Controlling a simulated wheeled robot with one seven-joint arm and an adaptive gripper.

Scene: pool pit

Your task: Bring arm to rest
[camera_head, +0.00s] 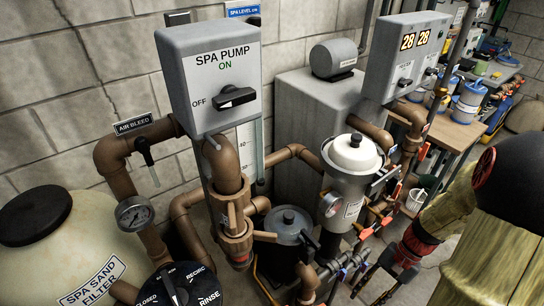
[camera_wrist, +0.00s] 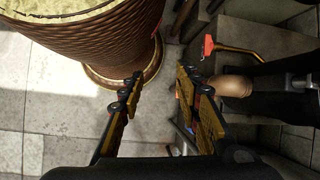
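My gripper (camera_head: 370,285) hangs at the lower right of the head view, at the end of my arm, which comes in from the right edge. It is low beside the valves and pipes, with its fingers pointing down and to the left. In the wrist view, my gripper (camera_wrist: 158,88) has its two dark fingers with yellow pads spread apart. Nothing is between them except a view of the pale floor. The task names no other object.
The spa pump box (camera_head: 218,80), filter housing (camera_head: 352,165), brown pipes (camera_head: 125,180) and sand filter (camera_head: 95,240) crowd the left and middle. A workbench (camera_head: 455,132) stands behind. Red-handled valves (camera_head: 372,230) are close to my gripper. Pale floor (camera_wrist: 60,130) shows in the wrist view.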

